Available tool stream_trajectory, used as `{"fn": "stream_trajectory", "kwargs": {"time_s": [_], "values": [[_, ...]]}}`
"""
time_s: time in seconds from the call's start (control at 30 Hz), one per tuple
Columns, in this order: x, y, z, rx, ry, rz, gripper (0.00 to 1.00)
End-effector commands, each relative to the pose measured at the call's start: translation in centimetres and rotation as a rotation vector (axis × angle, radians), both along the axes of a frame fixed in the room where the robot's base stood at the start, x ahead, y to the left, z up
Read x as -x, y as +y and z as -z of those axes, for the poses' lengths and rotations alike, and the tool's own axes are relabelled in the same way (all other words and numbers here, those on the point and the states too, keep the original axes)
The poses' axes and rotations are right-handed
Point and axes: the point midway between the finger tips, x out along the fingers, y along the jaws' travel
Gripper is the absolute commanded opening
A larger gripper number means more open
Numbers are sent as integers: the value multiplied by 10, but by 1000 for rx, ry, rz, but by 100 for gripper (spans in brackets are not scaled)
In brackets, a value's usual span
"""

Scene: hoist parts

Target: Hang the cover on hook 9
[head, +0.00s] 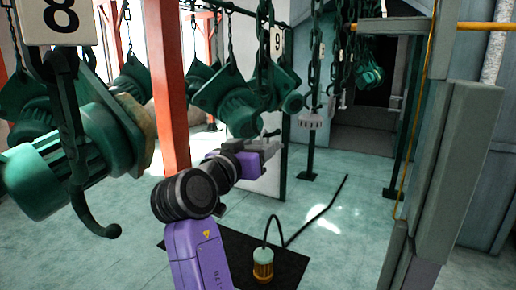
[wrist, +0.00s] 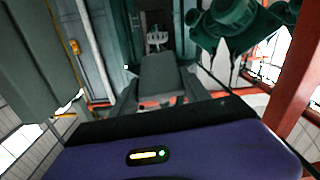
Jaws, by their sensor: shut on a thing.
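My gripper (head: 272,149) is shut on a grey, flat-sided piece, which shows between the jaws in the wrist view (wrist: 160,76). I cannot tell whether this piece is the cover. A white tag marked 9 (head: 277,40) hangs at the upper middle, above and beyond the gripper; its hook is hidden among green parts. A large green flanged part (head: 238,106) hangs from a chain just behind and above my gripper. It also shows at the upper right of the wrist view (wrist: 232,22), apart from the jaws.
A tag marked 8 (head: 62,16), a dark hook and a green motor-like part (head: 40,182) hang at the near left. A red post (head: 170,80) stands beside my arm. A grey column (head: 455,180) is at right. A corded lamp (head: 263,264) is on a black mat.

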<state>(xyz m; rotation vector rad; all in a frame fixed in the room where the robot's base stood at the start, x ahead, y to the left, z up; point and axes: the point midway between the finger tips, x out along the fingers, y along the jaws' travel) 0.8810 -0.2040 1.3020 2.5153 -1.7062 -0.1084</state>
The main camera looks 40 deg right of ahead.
Motion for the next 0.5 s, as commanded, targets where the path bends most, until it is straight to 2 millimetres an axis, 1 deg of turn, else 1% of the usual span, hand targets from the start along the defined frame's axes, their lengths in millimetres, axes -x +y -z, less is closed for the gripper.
{"fn": "stream_trajectory", "kwargs": {"time_s": [0.27,0.3,0.37,0.4,0.43,0.5], "values": [[0,0,-1,1,-2,0,0],[0,0,-1,1,-2,0,56],[0,0,-1,1,-2,0,68],[0,0,-1,1,-2,0,76],[0,0,-1,1,-1,0,80],[0,0,-1,1,-1,0,80]]}}
